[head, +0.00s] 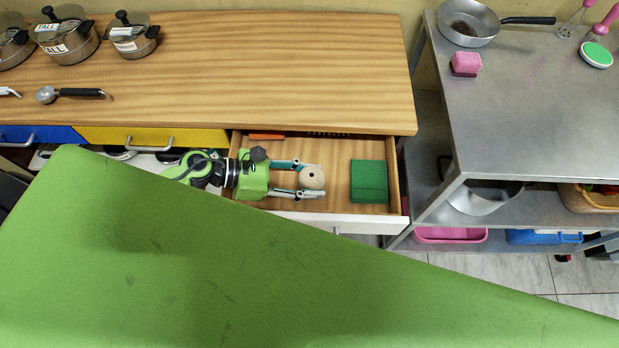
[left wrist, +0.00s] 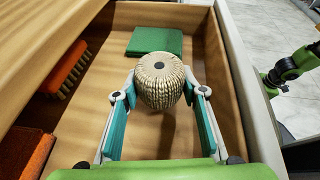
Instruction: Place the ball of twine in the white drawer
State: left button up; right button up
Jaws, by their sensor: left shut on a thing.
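The ball of twine (head: 312,176) is beige and round, with a dark spot on top. My left gripper (head: 316,181) is shut on it, with one finger on each side, inside the open white drawer (head: 300,220). In the left wrist view the twine (left wrist: 160,82) sits between the two fingertips (left wrist: 160,92), above or at the wooden drawer floor (left wrist: 160,135); I cannot tell whether it touches the floor. My right gripper is not seen.
A green block (head: 369,181) lies in the drawer's right part, and an orange brush (left wrist: 68,70) near its back wall. The wooden counter (head: 300,70) overhangs the drawer's back. A metal shelf unit (head: 530,110) stands to the right. Some drawer floor around the twine is bare.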

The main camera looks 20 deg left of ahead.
pick_arm(q)
jog(key=shift+f, duration=0.3)
jog(key=o, duration=1.1)
jog(key=shift+r+p, duration=0.3)
jog(key=shift+r, duration=0.2)
jog(key=shift+r+p, duration=0.45)
jog(key=shift+p, duration=0.05)
jog(key=shift+s+a+f+b, duration=0.1)
jog(key=shift+s+a+b, duration=0.1)
jog(key=shift+a+b, duration=0.25)
jog(key=shift+s+a+f+b, duration=0.1)
jog(key=shift+s+a+b, duration=0.15)
jog(key=shift+a, duration=0.25)
jog(key=b+v, duration=0.1)
jog(key=v, duration=0.9)
jog(key=shift+r, duration=0.35)
